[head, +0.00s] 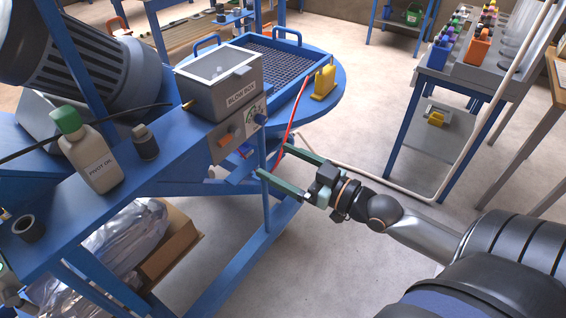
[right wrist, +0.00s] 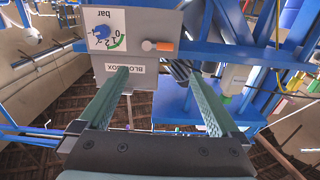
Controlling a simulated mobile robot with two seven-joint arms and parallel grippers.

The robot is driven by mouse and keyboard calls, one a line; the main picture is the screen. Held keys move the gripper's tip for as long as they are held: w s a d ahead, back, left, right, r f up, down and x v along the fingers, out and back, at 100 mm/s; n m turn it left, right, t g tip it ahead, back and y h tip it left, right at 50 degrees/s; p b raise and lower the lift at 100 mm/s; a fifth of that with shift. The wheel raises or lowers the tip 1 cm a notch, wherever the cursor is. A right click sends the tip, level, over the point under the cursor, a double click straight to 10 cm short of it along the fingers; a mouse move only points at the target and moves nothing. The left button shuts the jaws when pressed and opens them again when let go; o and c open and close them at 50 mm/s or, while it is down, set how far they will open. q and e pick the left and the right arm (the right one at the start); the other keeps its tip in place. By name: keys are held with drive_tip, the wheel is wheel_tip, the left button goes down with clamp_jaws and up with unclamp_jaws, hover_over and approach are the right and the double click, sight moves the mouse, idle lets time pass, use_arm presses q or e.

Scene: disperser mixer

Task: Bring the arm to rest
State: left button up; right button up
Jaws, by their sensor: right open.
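My right gripper (head: 273,161) is open and empty in the head view, its two green fingers pointing left toward the blue machine frame. It is in the air in front of the blow box (head: 225,85), a grey box with a clear lid and a front panel with a dial, an orange knob and a blue knob. In the right wrist view the open fingers (right wrist: 160,95) stand wide apart, with the box's panel (right wrist: 146,20) beyond them. I cannot tell whether a fingertip touches the frame.
A pivot oil bottle (head: 95,160) stands on the blue beam. A blue mesh tray (head: 262,70) and a yellow block (head: 324,83) lie behind the box. A red hose (head: 291,115) hangs near my fingers. A bench (head: 420,84) stands at the right; open floor (head: 365,110) lies between.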

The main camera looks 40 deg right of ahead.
idle(0.5)
drive_tip(key=s+a+f+g+h+p, duration=0.1)
drive_tip(key=s+a+f+g, duration=0.1)
drive_tip(key=f, duration=0.6)
drive_tip(key=s+a+f+m+g+h+p, duration=0.1)
drive_tip(key=s+a+f+g+p, duration=0.1)
drive_tip(key=s+f, duration=0.5)
drive_tip(key=s+a+f+g+h+p, duration=0.1)
drive_tip(key=s+a+f+g, duration=0.3)
drive_tip(key=f, duration=0.5)
drive_tip(key=shift+s+a+f+m+h, duration=0.25)
drive_tip(key=shift+a+m+h, duration=0.15)
drive_tip(key=shift+a, duration=0.7)
